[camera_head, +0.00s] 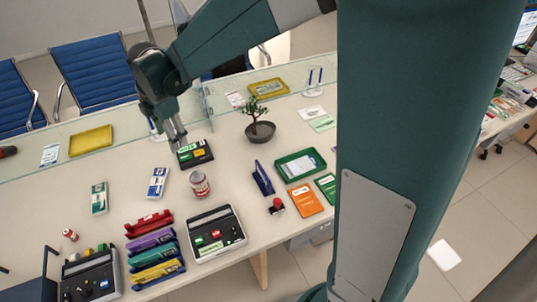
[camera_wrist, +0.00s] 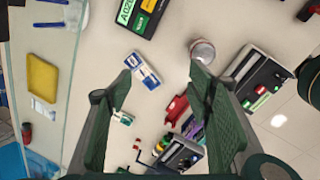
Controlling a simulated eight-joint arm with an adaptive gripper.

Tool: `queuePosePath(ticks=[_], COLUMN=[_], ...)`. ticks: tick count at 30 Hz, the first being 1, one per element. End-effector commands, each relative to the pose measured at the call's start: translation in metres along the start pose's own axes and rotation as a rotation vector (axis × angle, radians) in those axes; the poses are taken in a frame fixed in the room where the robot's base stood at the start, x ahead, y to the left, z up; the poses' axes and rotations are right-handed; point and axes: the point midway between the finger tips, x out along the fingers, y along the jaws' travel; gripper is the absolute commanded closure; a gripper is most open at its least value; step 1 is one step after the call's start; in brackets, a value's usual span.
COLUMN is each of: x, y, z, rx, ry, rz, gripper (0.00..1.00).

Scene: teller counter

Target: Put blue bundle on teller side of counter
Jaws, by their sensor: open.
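The blue bundle (camera_head: 157,183) is a blue-and-white block lying flat on the near side of the glass partition, left of a tin can. In the wrist view the blue bundle (camera_wrist: 143,70) shows between and slightly beyond my open fingertips. My gripper (camera_head: 177,138) is raised above the counter, pointing down, near the black display with green and yellow panels. In the wrist view my gripper (camera_wrist: 160,78) has its fingers wide apart with nothing between them. The counter (camera_head: 128,178) is pale, with a low glass partition (camera_head: 110,147) along it.
A green bundle (camera_head: 99,198) lies left of the blue one. The can (camera_head: 200,184) and display (camera_head: 195,153) stand close on its right. Yellow trays (camera_head: 90,141) lie beyond the glass.

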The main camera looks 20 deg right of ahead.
Motion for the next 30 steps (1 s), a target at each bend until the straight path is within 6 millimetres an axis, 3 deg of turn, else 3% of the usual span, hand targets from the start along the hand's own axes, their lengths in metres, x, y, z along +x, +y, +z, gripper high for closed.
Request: queuePosePath(ticks=[12, 30], x=[-0.059, -0.115], y=[-0.063, -0.161], z=[0.035, 0.068], rx=[0.393, 0.955], ry=[-0.010, 0.019], rz=[0.090, 0.229], gripper=[0.49, 0.49])
